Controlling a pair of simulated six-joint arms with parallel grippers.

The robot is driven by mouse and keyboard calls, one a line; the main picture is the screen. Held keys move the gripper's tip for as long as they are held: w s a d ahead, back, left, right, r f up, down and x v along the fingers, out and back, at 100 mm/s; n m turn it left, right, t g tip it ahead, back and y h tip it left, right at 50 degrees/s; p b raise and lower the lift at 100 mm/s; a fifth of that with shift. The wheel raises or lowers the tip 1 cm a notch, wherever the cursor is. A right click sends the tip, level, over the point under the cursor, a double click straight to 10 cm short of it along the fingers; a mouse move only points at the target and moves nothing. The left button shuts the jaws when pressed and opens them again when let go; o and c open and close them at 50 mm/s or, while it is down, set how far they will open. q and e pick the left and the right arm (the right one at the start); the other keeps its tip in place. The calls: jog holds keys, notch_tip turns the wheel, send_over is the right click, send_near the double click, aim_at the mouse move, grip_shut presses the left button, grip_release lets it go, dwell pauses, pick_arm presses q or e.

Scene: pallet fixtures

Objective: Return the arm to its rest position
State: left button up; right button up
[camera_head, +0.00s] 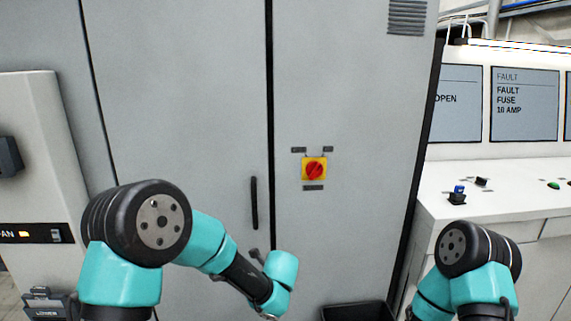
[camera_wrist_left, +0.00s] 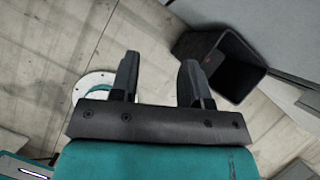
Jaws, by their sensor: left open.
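My left arm (camera_head: 215,245) comes in from the lower left of the head view and reaches in front of the grey cabinet, with its wrist bent downward. Its gripper fingers are not clear in the head view. In the left wrist view my left gripper (camera_wrist_left: 158,82) is open and empty, its two dark fingers apart above the floor. My right arm (camera_head: 470,270) is folded at the lower right of the head view; its gripper is out of frame.
A grey cabinet (camera_head: 180,90) with a black handle (camera_head: 254,203) and a red-yellow rotary switch (camera_head: 313,169) stands ahead. A dark open bin (camera_wrist_left: 235,68) sits on the floor (camera_wrist_left: 45,60). A white console (camera_head: 500,190) with screens (camera_head: 525,103) stands right.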

pick_arm(q)
jog(key=s+a+f+n+g+h, duration=0.2)
jog(key=s+a+f+n, duration=0.7)
jog(key=n, duration=0.7)
jog(key=s+a+f+n+g+h, duration=0.2)
jog(key=s+a+f+n+h, duration=0.2)
jog(key=s+a+f+n, duration=0.4)
jog(key=s+f+n, duration=0.6)
jog(key=s+n, duration=0.1)
jog(key=s, duration=0.2)
jog(key=shift+s+a+n, duration=0.35)
jog(key=shift+s+n, duration=0.05)
